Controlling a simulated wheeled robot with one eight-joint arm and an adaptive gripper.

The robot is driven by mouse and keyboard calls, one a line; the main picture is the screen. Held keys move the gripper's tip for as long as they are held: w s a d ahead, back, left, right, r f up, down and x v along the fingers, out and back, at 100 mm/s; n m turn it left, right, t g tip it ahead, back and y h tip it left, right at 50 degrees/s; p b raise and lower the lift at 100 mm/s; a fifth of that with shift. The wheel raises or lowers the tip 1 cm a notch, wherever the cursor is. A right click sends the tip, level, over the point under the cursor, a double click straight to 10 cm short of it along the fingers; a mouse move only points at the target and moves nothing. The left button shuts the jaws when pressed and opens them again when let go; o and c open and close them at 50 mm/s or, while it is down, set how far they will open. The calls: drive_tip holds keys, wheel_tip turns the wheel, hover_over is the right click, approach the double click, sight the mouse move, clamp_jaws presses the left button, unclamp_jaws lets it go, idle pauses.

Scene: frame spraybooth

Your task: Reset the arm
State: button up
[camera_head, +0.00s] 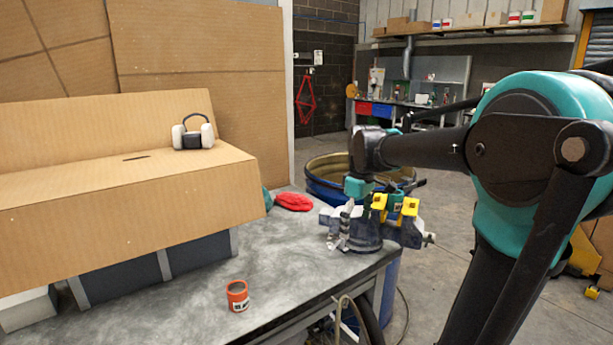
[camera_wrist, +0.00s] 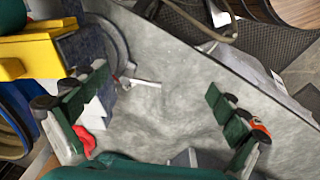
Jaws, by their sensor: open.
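My arm reaches in from the right in the head view, and my gripper (camera_head: 343,222) points down over the right end of the grey workbench (camera_head: 190,285), beside a blue vise (camera_head: 412,232) with yellow jaws. The vise's yellow jaw (camera_wrist: 28,52) shows at upper left there. In the head view the gripper partly overlaps the vise, and I cannot tell whether they touch.
An orange-red can (camera_head: 237,296) stands near the bench front. A red cloth (camera_head: 294,202) lies farther back. Grey-white headphones (camera_head: 193,134) rest on a cardboard-covered block (camera_head: 120,185) at left. A blue drum (camera_head: 322,185) stands behind the bench. The bench middle is mostly clear.

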drive_tip(key=s+d+f+m+t, duration=0.3)
drive_tip(key=s+f+m, duration=0.7)
drive_tip(key=s+f, duration=0.7)
wheel_tip(320, 180, down, 3)
drive_tip(key=shift+d, duration=1.1)
